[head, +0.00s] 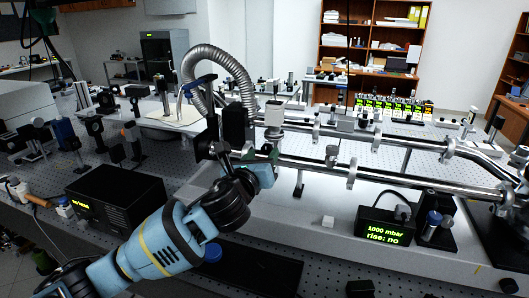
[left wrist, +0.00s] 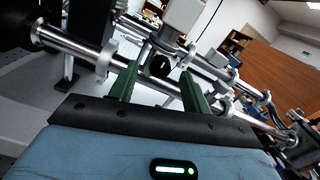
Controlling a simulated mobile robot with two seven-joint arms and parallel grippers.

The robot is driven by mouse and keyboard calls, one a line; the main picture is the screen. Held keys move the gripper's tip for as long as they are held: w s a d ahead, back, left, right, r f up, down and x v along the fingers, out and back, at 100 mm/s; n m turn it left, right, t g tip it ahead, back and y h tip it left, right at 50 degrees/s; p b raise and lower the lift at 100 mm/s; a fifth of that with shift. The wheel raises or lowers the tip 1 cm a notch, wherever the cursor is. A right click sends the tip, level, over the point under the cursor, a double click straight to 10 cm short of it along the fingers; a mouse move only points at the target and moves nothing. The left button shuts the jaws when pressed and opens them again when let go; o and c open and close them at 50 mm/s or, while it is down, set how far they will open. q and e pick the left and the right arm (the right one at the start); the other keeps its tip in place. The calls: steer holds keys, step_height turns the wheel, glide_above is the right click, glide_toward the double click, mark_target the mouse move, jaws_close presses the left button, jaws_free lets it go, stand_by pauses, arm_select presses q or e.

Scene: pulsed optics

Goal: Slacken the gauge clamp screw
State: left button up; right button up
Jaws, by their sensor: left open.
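My left gripper (head: 262,155) reaches in from the left in the head view, near the left part of the steel tubes. Its green fingers are apart and nothing shows held between them. In the left wrist view the open left gripper (left wrist: 162,64) frames a dark round knob (left wrist: 160,67), which looks like the clamp screw. The knob sits below a pale grey block (left wrist: 184,18), perhaps the gauge body, beyond the fingers. I cannot tell whether either finger touches the knob. The screw is not clear in the head view. My right gripper is not in view.
Steel tubes (head: 395,180) with clamp rings run across the bench to the right. A black readout box (head: 376,222) shows "1000 mbar" and "rise: no". A ribbed hose (head: 240,72) arches above the gripper. A black box (head: 115,193) stands at left. Bare perforated bench shows in front.

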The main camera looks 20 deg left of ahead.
mark_target(267, 149)
arm_select(q)
steer(key=shift+w, duration=1.25)
steer(key=c, duration=1)
